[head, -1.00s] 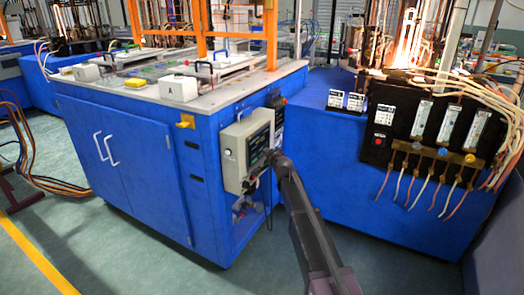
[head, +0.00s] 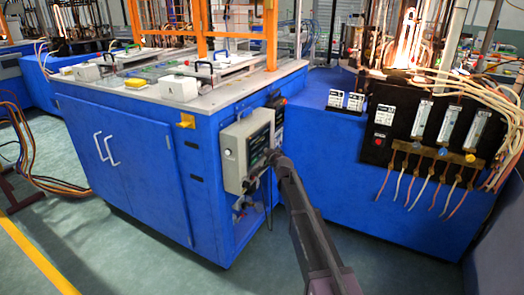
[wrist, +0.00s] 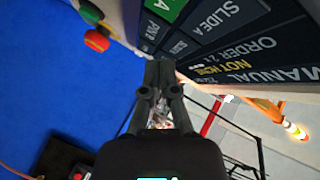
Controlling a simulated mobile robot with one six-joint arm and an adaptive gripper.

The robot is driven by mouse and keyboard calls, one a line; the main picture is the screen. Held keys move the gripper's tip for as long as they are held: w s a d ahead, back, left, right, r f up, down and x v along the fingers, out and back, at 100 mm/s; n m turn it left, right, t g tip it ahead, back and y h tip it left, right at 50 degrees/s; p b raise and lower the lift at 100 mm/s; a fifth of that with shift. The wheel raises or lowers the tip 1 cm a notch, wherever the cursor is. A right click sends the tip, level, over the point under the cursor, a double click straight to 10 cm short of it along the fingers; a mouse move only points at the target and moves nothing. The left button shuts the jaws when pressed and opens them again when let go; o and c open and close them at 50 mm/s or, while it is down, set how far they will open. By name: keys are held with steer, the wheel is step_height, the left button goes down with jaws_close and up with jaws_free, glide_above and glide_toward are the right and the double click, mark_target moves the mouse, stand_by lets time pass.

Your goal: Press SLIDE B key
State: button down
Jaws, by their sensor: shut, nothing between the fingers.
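The control panel (head: 233,158) is a pale box on the right end of the blue cabinet, with a dark screen (head: 259,143) facing right. In the wrist view its dark key face (wrist: 240,30) shows a SLIDE A key (wrist: 217,18), a green key (wrist: 165,7) and a smaller key marked SLIDE (wrist: 178,47), whose last letter I cannot read. My gripper (wrist: 160,64) is shut and empty, its tips at the panel beside that smaller key. Whether they touch it I cannot tell. In the head view my gripper (head: 272,156) is at the screen's lower part, partly hiding it.
The blue cabinet (head: 120,150) stands left of my arm. A second blue unit (head: 330,175) stands right, with flowmeters, hoses and a red button (head: 379,143). Coloured knobs (wrist: 97,40) stick out near the panel. A thin cable hangs below the panel.

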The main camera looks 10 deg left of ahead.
steer(key=shift+w+a, duration=0.35)
steer(key=shift+a, duration=0.35)
stand_by(1.1)
steer(key=shift+d, duration=0.15)
stand_by(0.3)
steer(key=shift+s+d, duration=0.3)
steer(key=shift+d, duration=0.4)
steer(key=shift+s+d, duration=0.25)
steer(key=shift+d, duration=0.5)
steer(key=shift+s+d, duration=0.3)
steer(key=shift+d, duration=0.4)
steer(key=shift+s+d, duration=0.25)
steer(key=shift+d, duration=0.5)
steer(key=s+d+f+n+g+h, duration=0.2)
steer(key=s+d+f+g, duration=0.3)
steer(key=s+d, duration=0.65)
steer(key=s+d+f+n+g+h, duration=0.2)
steer(key=s+d+f+g+h, duration=0.3)
steer(key=s, duration=1.1)
steer(key=s+d+f+n+g, duration=0.2)
steer(key=s+d+f+g, duration=0.2)
steer(key=s+d, duration=0.75)
step_height(320, 180, up, 31)
steer(key=s+a+p, duration=0.1)
steer(key=a+p, duration=0.1)
steer(key=p, duration=2.9)
steer(key=shift+s+f, duration=0.2)
